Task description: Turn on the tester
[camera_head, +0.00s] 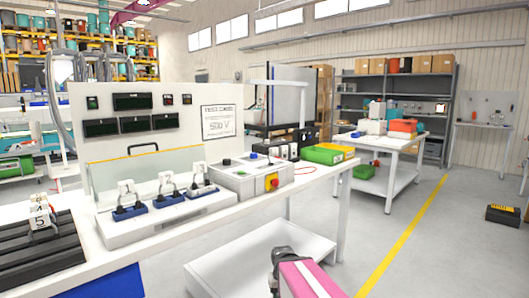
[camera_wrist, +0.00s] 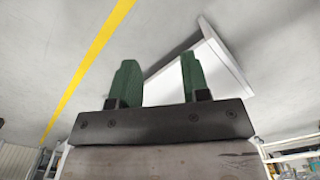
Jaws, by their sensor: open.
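The tester stands on the white bench at left centre in the head view. It has an upright white panel (camera_head: 185,108) with dark displays and a "500 V" sign, and a grey control box (camera_head: 243,176) at its right. The box carries a red knob on a yellow plate (camera_head: 271,182) on its front, plus small dark and blue buttons on top. My arm shows at the bottom of the head view, below and in front of the bench. In the wrist view my gripper (camera_wrist: 156,82) has two green fingers apart, with nothing between them. It points towards the floor.
Blue clamps (camera_head: 167,199) with numbered tags sit on the bench before the panel. A green case (camera_head: 322,154) lies right of the control box. A low white shelf (camera_head: 262,258) is under the bench. Open floor with a yellow line (camera_head: 403,233) lies to the right.

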